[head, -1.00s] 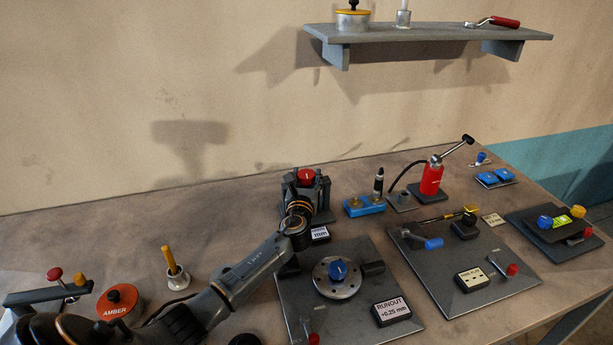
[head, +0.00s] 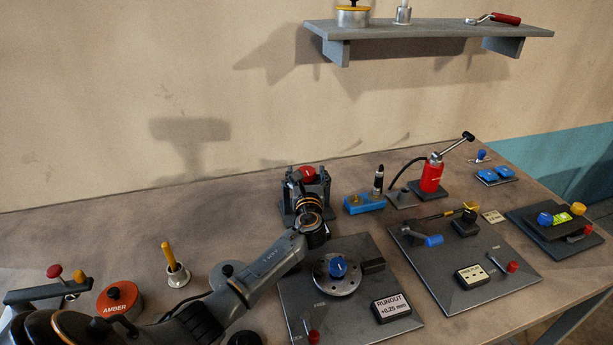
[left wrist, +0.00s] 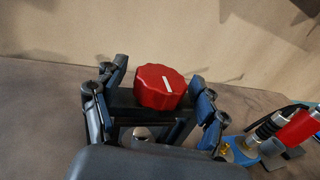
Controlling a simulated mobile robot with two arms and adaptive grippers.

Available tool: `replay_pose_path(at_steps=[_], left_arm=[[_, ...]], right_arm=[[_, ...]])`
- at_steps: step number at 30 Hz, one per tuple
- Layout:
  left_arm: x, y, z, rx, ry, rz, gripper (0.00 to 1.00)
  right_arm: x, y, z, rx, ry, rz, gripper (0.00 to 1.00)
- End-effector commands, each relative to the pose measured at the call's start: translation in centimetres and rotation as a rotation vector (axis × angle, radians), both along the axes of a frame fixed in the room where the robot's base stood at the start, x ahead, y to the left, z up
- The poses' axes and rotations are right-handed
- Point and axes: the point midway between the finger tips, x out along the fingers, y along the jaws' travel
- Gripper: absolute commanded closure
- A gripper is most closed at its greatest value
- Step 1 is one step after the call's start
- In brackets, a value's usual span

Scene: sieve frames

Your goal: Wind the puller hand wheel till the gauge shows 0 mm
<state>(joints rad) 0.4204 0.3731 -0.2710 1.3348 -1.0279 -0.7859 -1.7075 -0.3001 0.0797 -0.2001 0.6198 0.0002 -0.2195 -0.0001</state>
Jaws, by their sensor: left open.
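The puller's red hand wheel (head: 307,174) sits on top of its dark frame (head: 287,207) at the back of the bench. In the left wrist view the wheel (left wrist: 160,87) shows a lobed rim and a white mark on top. My left gripper (head: 307,190) is in front of the puller. In the left wrist view its open fingers (left wrist: 157,92) stand on either side of the wheel, with gaps to the rim. The puller's gauge face is hidden behind my left wrist. My right gripper is not in view.
A plate with a blue knob (head: 338,267) and a runout display (head: 391,307) lies in front. A blue block (head: 364,204) and a red pump (head: 431,177) stand to the right.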

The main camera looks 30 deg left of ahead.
Motion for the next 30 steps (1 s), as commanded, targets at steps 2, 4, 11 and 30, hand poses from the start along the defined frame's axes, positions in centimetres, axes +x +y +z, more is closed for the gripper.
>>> replay_pose_path(at_steps=[2,4,11,30], left_arm=[[-0.3,-0.2,0.0,0.000,0.000,-0.001,0.28],[-0.8,-0.7,-0.1,-0.001,0.001,-0.002,0.28],[-4.5,-3.3,-0.2,-0.002,0.001,-0.003,0.28],[-9.7,-7.0,0.0,0.000,0.000,0.000,0.28]], right_arm=[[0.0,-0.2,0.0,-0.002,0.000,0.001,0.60],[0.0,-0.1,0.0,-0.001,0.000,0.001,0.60],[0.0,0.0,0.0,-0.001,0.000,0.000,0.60],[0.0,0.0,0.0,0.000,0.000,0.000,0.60]])
